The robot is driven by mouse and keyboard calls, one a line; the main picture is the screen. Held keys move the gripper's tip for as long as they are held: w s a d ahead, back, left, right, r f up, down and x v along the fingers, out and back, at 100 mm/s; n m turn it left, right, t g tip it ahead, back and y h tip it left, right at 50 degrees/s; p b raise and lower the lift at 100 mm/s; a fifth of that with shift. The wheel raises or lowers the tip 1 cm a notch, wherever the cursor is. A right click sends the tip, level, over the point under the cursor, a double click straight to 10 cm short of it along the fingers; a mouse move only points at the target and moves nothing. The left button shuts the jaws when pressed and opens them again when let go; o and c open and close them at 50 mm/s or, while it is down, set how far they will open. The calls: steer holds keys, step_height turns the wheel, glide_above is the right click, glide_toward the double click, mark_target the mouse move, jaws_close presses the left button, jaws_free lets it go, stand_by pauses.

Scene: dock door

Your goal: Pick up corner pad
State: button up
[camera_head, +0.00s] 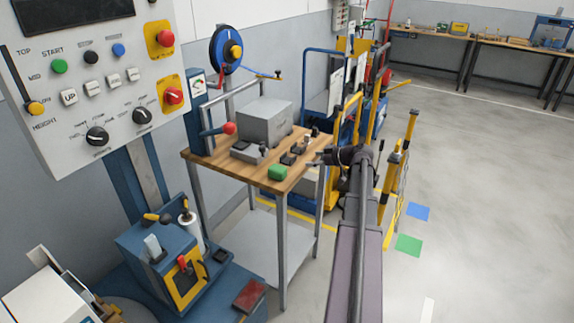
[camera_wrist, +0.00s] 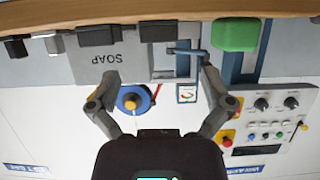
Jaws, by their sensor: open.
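My gripper (camera_head: 322,160) is at the right edge of a small wooden-topped table, beside several small dark pieces. In the wrist view its two fingers (camera_wrist: 158,76) are spread wide with nothing between them. Small black blocks (camera_head: 287,159) lie near the table's right side; in the wrist view two black blocks (camera_wrist: 156,31) show beyond the fingertips. A green rounded block (camera_head: 278,172) sits at the table's front corner and also shows in the wrist view (camera_wrist: 236,34). I cannot tell for certain which piece is the corner pad.
The wooden tabletop (camera_head: 215,157) also holds a grey box (camera_head: 265,122) marked SOAP in the wrist view, and a grey fixture. A control panel (camera_head: 95,80) stands at left. Yellow posts (camera_head: 389,165) stand right of my arm. Open floor (camera_head: 480,170) lies farther right.

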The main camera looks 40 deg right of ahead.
mark_target(294, 159)
steer(key=shift+b+x, duration=0.45)
steer(key=shift+x, duration=1.35)
steer(key=shift+w+f, duration=0.1)
steer(key=shift+b+x, duration=0.8)
steer(key=shift+x, duration=1.7)
steer(key=c, duration=0.9)
